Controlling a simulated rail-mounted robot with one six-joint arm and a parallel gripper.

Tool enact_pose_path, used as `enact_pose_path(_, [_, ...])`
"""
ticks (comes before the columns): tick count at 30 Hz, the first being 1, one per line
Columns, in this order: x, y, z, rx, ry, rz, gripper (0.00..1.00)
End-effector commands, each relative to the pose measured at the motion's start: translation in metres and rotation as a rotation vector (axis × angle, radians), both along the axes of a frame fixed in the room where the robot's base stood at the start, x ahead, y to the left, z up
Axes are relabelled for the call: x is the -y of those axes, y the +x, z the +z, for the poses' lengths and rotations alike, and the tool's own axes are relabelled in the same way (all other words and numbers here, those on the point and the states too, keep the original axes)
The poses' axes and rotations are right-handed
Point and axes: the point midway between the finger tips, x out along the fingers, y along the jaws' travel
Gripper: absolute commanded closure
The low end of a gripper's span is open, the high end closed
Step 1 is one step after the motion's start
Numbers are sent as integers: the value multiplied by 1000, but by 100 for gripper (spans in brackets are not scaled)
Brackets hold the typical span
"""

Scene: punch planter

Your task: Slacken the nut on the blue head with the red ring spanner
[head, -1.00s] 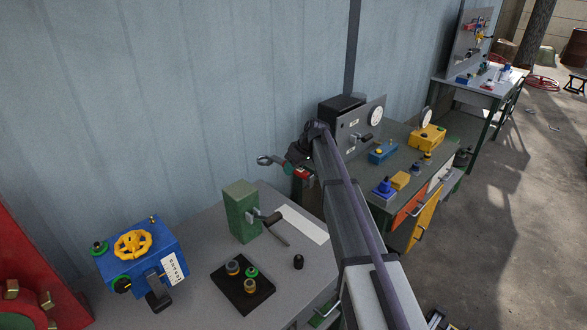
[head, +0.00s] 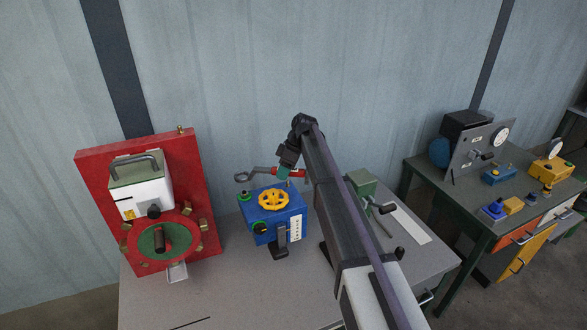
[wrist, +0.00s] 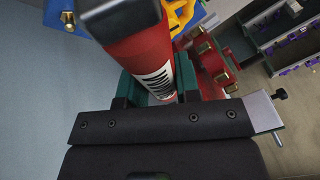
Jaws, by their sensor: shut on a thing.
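My gripper (head: 284,172) is shut on the red handle of the ring spanner (head: 264,170), held up near the back of the blue box. The spanner's grey ring end (head: 242,177) points left. In the wrist view, the red handle (wrist: 138,55) with a white label lies between my green fingers (wrist: 158,85). The blue box (head: 262,219), seemingly the blue head, carries a yellow handwheel (head: 273,199). A small brass fitting on blue shows in the wrist view (wrist: 68,18); I cannot tell whether it is the nut. The ring appears clear of the box.
A red panel (head: 95,175) with brass blocks and a white case stands left of the blue box. A green block (head: 361,182) with a handle stands on the grey bench (head: 225,300) to the right. A dark green bench (head: 435,180) with instruments is farther right.

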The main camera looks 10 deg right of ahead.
Motion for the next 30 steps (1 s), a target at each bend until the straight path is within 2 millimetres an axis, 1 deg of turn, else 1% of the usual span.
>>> enact_pose_path(9, [-1, -1, 0, 0, 3, 10, 100])
enact_pose_path(14, [-6, -14, -5, 0, 2, -65, 100])
enact_pose_path(26, [-38, -75, -23, 2, 3, -519, 100])
enact_pose_path(30, [-60, -86, -29, 4, 2, -685, 100])
